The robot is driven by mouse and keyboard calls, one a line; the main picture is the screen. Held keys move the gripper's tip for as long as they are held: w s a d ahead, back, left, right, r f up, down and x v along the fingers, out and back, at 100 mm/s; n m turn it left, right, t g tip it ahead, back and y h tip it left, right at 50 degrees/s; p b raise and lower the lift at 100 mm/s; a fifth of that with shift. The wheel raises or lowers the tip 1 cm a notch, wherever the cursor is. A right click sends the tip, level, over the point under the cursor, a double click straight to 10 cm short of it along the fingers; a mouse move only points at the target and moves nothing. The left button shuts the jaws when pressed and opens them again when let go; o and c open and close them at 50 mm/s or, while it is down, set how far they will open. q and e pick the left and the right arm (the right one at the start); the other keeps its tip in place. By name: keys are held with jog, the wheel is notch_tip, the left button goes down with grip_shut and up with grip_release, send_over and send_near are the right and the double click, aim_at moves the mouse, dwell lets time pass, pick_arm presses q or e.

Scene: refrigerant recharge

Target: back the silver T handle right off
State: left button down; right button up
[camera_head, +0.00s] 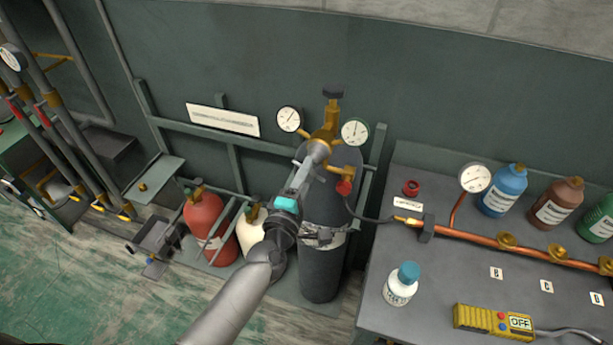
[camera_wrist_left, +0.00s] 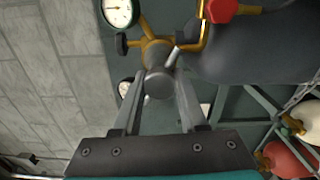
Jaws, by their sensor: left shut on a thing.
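The silver T handle (camera_head: 318,150) sits on the front of the brass regulator (camera_head: 329,132), above the dark grey cylinder (camera_head: 322,245). In the left wrist view the handle's round grey hub (camera_wrist_left: 159,84) faces me, and a short silver bar shows at its right. My left gripper (camera_head: 309,165) reaches up to it from below. In the wrist view its two fingers (camera_wrist_left: 160,76) are closed against the hub from both sides. The fingers and wrist hide part of the handle and cylinder. My right gripper is not in view.
Two gauges (camera_head: 289,119) (camera_head: 355,131) flank the regulator, with a black knob (camera_head: 333,94) above. A red knob (camera_head: 343,187) and hose are close at the right. A red cylinder (camera_head: 203,222) stands left. A bench (camera_head: 440,275) with bottles and copper pipe stands right.

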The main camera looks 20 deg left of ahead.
pick_arm(q)
jog(key=n+b, duration=0.1)
jog(key=n, duration=0.4)
jog(key=shift+f+n, duration=0.1)
jog(key=shift+n, duration=0.2)
dwell(0.4)
jog(key=shift+c, duration=2.2)
grip_release()
jog(key=shift+s, duration=0.15)
jog(key=s+b, duration=0.3)
jog(key=s, duration=1.2)
jog(key=shift+a, duration=0.25)
